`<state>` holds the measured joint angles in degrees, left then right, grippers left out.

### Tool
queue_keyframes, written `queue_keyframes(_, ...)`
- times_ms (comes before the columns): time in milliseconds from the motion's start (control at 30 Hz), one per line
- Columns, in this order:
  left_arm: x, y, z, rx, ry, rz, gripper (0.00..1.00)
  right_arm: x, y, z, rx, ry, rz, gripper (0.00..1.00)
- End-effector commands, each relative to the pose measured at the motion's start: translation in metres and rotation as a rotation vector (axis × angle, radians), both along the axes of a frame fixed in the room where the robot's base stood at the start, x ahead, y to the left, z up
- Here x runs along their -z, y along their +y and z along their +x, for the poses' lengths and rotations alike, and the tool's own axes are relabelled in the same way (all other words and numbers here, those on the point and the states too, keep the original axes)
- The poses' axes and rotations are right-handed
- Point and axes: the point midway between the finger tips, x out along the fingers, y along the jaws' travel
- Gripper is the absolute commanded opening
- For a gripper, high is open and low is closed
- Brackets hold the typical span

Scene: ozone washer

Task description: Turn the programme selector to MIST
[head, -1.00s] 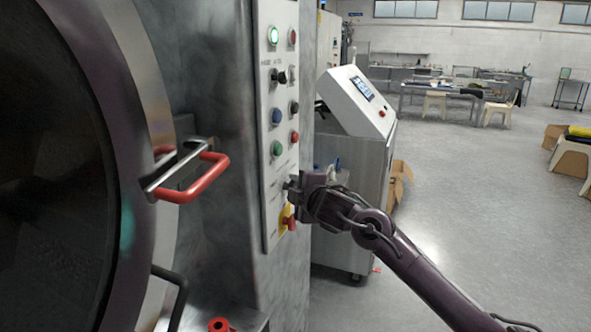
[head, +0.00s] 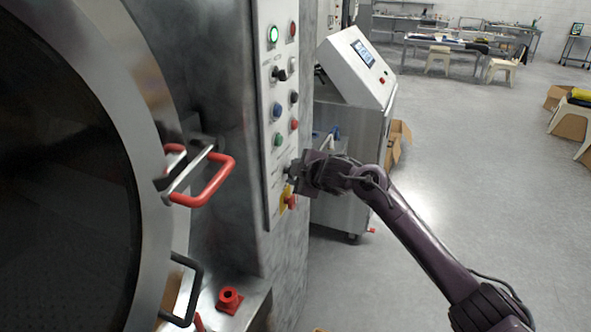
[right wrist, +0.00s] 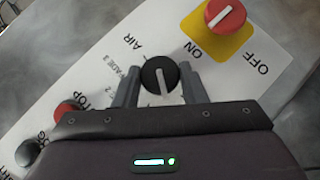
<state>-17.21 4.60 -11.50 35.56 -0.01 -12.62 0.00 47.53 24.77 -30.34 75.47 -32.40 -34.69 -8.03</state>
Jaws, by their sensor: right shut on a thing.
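The programme selector is a round black knob (right wrist: 160,77) with a white pointer line, on a white panel (right wrist: 105,60) in the right wrist view. The pointer runs nearly straight up and down in that picture. The label AIR is readable up and left of the knob; smaller lettering lies further left, and I cannot read MIST. My right gripper (right wrist: 160,90) is shut on the knob, one finger on each side. In the head view my right gripper (head: 292,172) is at the lower panel and hides the knob. My left gripper is not in view.
A red switch on a yellow plate (right wrist: 226,15), marked ON and OFF, sits close beside the selector. Red and grey buttons (right wrist: 70,110) lie on its other side. In the head view a red door handle (head: 212,185) sticks out left of the panel (head: 266,130); a cabinet (head: 345,140) stands behind.

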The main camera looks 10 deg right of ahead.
Motion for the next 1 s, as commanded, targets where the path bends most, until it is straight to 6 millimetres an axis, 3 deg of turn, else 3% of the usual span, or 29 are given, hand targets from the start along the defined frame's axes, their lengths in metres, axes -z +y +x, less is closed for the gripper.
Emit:
queue_keyframes(167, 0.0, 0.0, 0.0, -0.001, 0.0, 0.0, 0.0, 0.002, 0.0, 0.0, -0.001, 0.003, -0.002, 0.15)
queue_keyframes(200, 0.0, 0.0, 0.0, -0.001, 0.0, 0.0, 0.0, 0.002, 0.0, 0.0, -0.001, 0.002, -0.001, 0.39)
queue_keyframes(367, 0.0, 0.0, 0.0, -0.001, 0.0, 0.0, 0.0, 0.001, 0.0, 0.0, -0.001, 0.001, -0.001, 0.58)
queue_keyframes(733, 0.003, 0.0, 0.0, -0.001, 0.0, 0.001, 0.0, -0.002, -0.002, -0.005, 0.0, -0.002, 0.001, 0.58)
queue_keyframes(1000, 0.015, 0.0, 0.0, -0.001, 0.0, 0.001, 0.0, -0.018, -0.014, -0.038, -0.001, -0.002, -0.001, 0.58)
